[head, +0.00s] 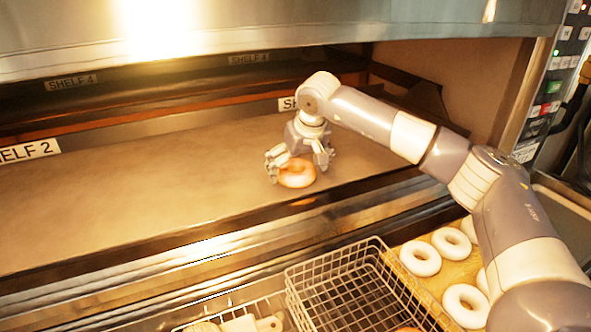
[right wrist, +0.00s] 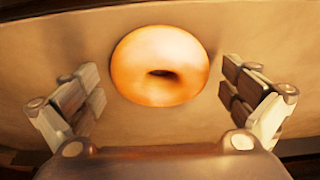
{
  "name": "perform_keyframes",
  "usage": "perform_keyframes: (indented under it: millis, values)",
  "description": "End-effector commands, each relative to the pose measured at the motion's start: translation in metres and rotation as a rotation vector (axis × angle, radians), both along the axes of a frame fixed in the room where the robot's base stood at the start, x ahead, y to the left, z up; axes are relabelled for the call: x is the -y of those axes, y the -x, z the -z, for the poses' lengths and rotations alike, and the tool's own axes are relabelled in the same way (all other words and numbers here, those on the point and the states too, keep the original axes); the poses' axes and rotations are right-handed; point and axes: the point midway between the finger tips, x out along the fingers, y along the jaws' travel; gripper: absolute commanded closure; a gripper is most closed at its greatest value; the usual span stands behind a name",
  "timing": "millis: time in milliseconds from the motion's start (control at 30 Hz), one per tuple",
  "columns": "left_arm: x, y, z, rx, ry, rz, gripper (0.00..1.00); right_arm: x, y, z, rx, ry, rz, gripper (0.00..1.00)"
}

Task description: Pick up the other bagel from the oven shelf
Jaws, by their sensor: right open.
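A golden-brown bagel (head: 297,174) lies on the oven shelf (head: 150,195), near its front edge in the head view. My right gripper (head: 299,168) is over the bagel, pointing down, with its fingers apart on either side of it. In the right wrist view the bagel (right wrist: 160,66) sits between the two open fingers, a little beyond the fingertips, with a visible gap on each side. Nothing is held. My left gripper is not in view.
A wire basket (head: 292,270) stands in front of the oven at the bottom. Several pale bagels (head: 421,258) lie on a board to its right. The upper oven hood (head: 250,25) hangs over the shelf. The shelf's left part is clear.

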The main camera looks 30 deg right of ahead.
Motion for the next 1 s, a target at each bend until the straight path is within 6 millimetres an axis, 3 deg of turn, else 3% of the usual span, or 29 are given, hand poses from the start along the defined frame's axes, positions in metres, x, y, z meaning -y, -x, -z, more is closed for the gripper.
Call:
perform_keyframes:
  millis: [267,467,833,1000]
  values:
    - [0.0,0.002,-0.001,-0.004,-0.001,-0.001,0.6,0.0,-0.002,0.004,0.002,0.001,-0.001,0.0]
    - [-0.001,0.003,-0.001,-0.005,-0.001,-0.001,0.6,0.0,-0.002,0.004,0.002,0.0,-0.001,0.4]
    - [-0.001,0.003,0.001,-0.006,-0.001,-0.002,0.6,0.0,-0.002,0.002,0.002,-0.001,0.0,0.4]
    - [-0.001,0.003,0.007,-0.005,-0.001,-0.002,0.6,-0.001,-0.003,-0.008,0.005,-0.002,-0.001,0.4]
